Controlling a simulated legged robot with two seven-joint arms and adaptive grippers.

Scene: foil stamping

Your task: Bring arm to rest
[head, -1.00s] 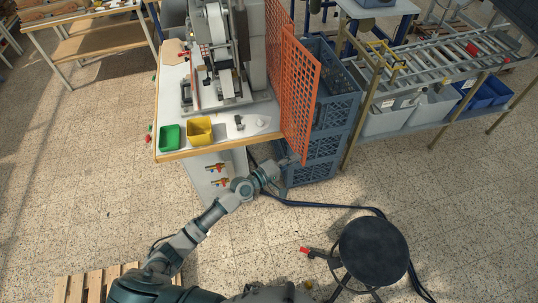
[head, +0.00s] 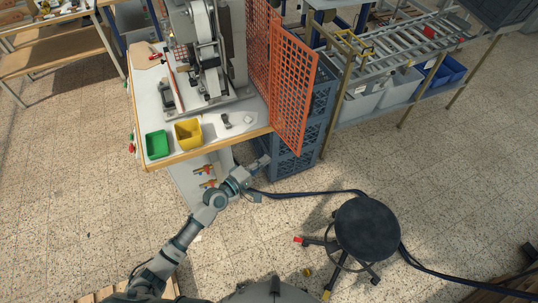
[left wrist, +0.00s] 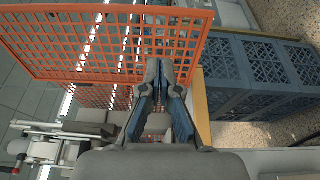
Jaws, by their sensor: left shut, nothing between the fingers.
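My left arm comes in from the bottom left of the head view. Its gripper (head: 262,162) is in front of the right front corner of the workbench (head: 190,153), close to the blue crates. In the left wrist view the gripper (left wrist: 163,65) points toward the orange mesh guard (left wrist: 95,42), its fingertips together with nothing between them. The orange mesh guard also stands at the bench's right side in the head view (head: 291,90). My right gripper does not show in either view.
Stacked blue crates (head: 292,168) stand right of the bench. A green bin (head: 157,145) and a yellow bin (head: 188,133) sit on its front edge, before the stamping machine (head: 204,55). A black stool (head: 367,228) stands at lower right, with a dark hose (head: 310,194) on the floor.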

